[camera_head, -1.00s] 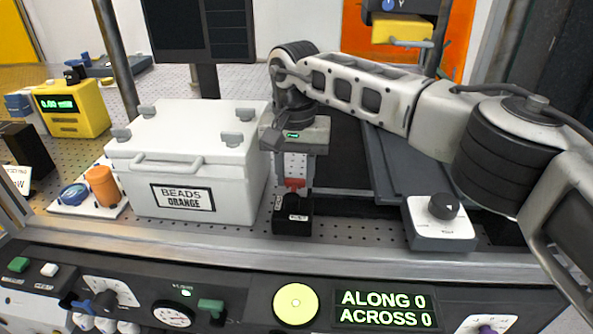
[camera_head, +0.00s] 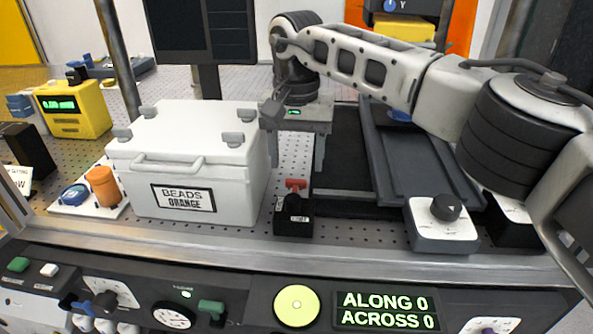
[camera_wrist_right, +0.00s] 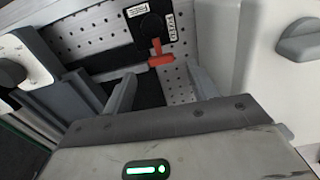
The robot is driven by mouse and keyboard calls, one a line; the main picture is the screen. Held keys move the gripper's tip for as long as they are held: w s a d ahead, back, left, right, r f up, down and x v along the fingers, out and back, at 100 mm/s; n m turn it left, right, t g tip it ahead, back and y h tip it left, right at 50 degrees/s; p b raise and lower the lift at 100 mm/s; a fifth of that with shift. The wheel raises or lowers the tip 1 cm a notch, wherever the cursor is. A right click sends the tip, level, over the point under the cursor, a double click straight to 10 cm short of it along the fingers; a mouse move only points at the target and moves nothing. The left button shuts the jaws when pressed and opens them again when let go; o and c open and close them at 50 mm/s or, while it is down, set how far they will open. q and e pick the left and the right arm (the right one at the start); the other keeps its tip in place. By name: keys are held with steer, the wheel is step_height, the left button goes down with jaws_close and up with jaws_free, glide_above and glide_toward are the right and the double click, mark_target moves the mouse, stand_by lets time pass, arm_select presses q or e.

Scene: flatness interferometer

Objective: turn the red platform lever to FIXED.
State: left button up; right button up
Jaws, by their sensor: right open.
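The red platform lever (camera_head: 296,185) has a T-shaped handle and sits on a small black block (camera_head: 293,222) right of the white box. In the right wrist view the lever (camera_wrist_right: 160,58) lies just beyond the fingertips, its crossbar toward my gripper. The block (camera_wrist_right: 150,28) carries two white labels there, too small to read surely. My right gripper (camera_head: 297,158) is open and empty, behind and above the lever in the head view. In the right wrist view its fingers (camera_wrist_right: 162,75) stand apart, with the lever ahead between their lines. My left gripper is not in view.
A white box labelled BEADS ORANGE (camera_head: 237,190) stands close to the left of the block. A grey knob unit (camera_head: 440,232) stands to the right. The front panel bears a yellow round button (camera_head: 296,305) and a display (camera_head: 386,310) reading ALONG 0, ACROSS 0.

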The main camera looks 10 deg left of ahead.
mark_target(296, 181)
arm_select(q)
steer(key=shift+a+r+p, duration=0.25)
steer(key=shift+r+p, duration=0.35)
steer(key=shift+p, duration=0.65)
arm_select(e)
step_height(296, 181, up, 12)
